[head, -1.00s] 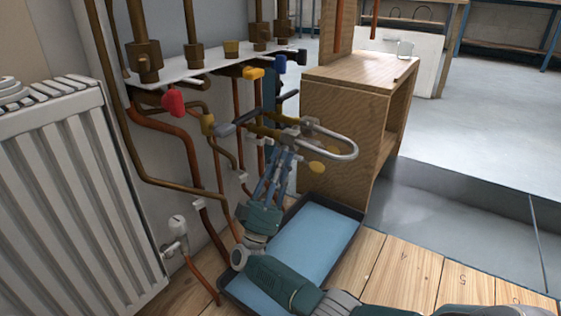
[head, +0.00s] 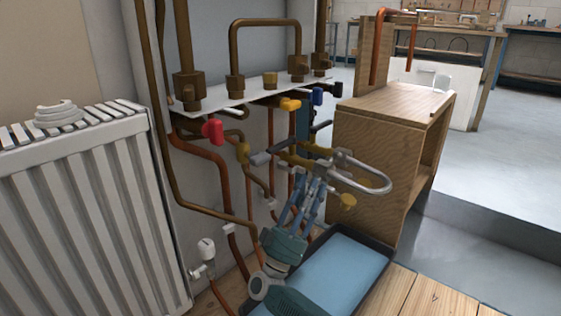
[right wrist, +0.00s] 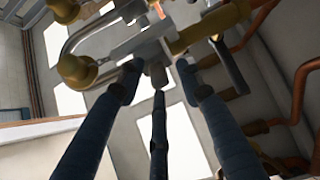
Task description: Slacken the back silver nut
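A U-shaped silver hose (head: 383,178) joins two brass valves below the white pipe shelf. The back silver nut (head: 342,156) sits at the end of the back brass valve (head: 314,149). Another silver nut is partly hidden by my fingers. My right gripper (head: 315,178) reaches up from below, fingertips close under the nuts. In the right wrist view its fingers (right wrist: 158,80) stand apart around a silver fitting (right wrist: 155,62), with gaps showing; which nut this is, I cannot tell. The hose also shows there (right wrist: 73,35). My left gripper is not in view.
A red valve handle (head: 213,131), a yellow one (head: 290,104) and a blue one (head: 317,96) hang under the white shelf (head: 240,94). A radiator (head: 75,215) stands at left, a wooden cabinet (head: 372,165) at right. A blue-lined tray (head: 345,275) lies below.

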